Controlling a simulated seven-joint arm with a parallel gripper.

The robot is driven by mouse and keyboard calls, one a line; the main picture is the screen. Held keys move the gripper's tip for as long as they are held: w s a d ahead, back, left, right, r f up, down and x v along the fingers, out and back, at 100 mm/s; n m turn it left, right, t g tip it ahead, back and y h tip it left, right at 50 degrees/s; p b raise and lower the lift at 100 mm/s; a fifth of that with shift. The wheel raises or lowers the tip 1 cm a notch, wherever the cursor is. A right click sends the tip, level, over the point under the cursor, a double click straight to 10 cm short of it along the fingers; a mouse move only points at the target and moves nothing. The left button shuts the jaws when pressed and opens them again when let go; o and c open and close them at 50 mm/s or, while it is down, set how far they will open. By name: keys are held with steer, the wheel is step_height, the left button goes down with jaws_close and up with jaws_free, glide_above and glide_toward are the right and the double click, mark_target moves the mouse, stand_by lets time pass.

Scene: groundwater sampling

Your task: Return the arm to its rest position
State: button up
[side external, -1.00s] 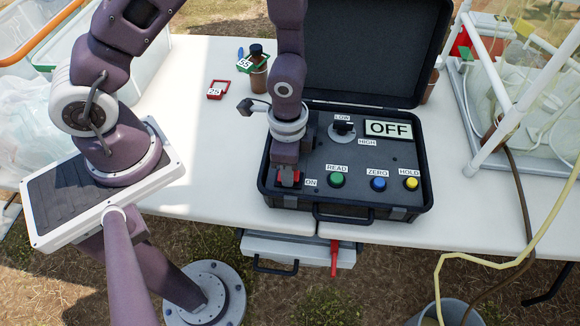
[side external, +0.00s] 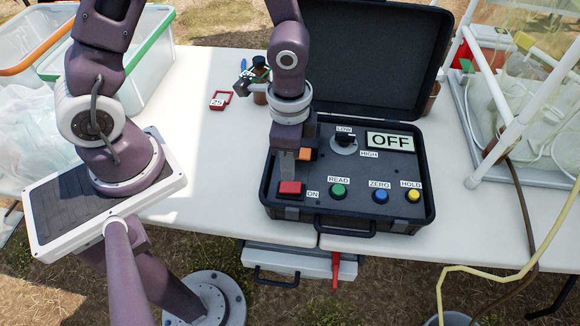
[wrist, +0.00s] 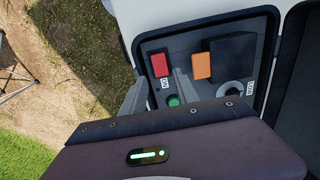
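My gripper (side external: 287,170) is just above the near left part of the black case's panel (side external: 355,175), beside the red button (side external: 290,188). In the wrist view the two grey fingers of my gripper (wrist: 158,92) stand apart with nothing between them. The red button (wrist: 160,65) and an orange block (wrist: 202,66) show beyond the fingers. The orange block (side external: 306,154) is partly hidden behind my gripper in the side view. The display (side external: 390,141) reads OFF.
The case lid (side external: 370,50) stands open behind the panel. A dark knob (side external: 345,140) and green (side external: 338,190), blue (side external: 381,196) and yellow (side external: 413,195) buttons lie to the right. A brown bottle (side external: 261,92) and red tag (side external: 220,100) are behind left. White frame (side external: 490,145) stands right.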

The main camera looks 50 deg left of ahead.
steer(key=a+r+n+t, duration=0.2)
steer(key=a+r, duration=0.1)
steer(key=r, duration=0.5)
steer(key=s+a+r+n+t, duration=0.3)
steer(key=s+r+n, duration=0.4)
steer(key=s+r, duration=0.4)
step_height(320, 180, up, 4)
steer(key=shift+a+r+t, duration=0.15)
steer(key=shift+a+t, duration=0.15)
steer(key=shift+a, duration=0.25)
